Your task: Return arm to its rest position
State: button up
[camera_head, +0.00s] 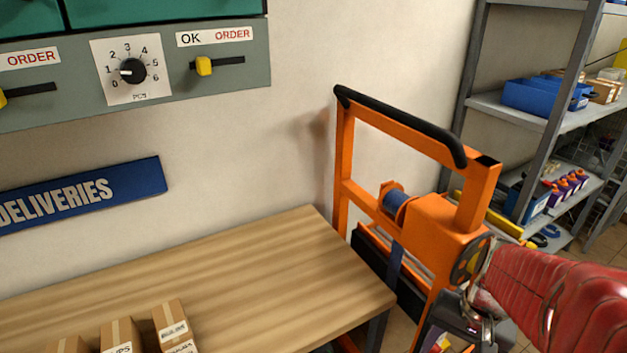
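My red arm reaches in from the lower right edge of the head view. My gripper (478,312), a small metal end, shows at the arm's left tip. It overlaps the orange frame's winch side in the picture. I cannot tell whether it touches that frame. Its fingers are small and partly hidden, so I cannot tell whether they are open or shut. Nothing is clearly seen held in it.
An orange lift frame (355,192) with a black handle stands beside the wooden table (270,265). Cardboard boxes (120,335) stand at the table's front. A control panel (235,85) and deliveries sign (85,193) hang on the wall. Shelving (485,102) stands right.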

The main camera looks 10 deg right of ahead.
jog(key=w+a+r+n+t+h, duration=0.1)
jog(key=w+a+r+n+t, duration=0.1)
jog(key=a+r+n+t, duration=0.3)
jog(key=a+r+n, duration=0.3)
jog(key=a+r, duration=0.4)
jog(key=a, duration=0.3)
jog(key=shift+w+r, duration=0.2)
jog(key=shift+r, duration=0.15)
